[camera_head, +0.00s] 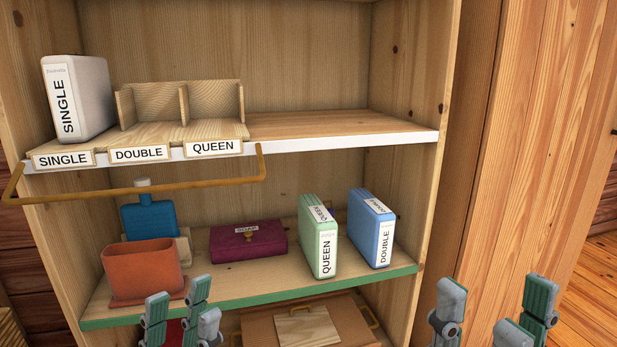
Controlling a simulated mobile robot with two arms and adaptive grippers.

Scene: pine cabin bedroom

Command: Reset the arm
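My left gripper (178,316) is at the bottom of the head view, in front of the green-edged lower shelf. Its fingers are apart, with no object seen between them. My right gripper (492,312) is at the bottom right, in front of the cabinet's right side. Its fingers are wide apart and nothing shows between them. The lower parts of both grippers and both arms are cut off by the picture's bottom edge.
The upper shelf (330,143) holds a white SINGLE box (90,98) by a wooden divider. A brass rail (150,191) juts out below. The lower shelf holds a pot (142,268), blue bottle (148,221), maroon case (262,247), green QUEEN box (309,238) and blue DOUBLE box (367,231).

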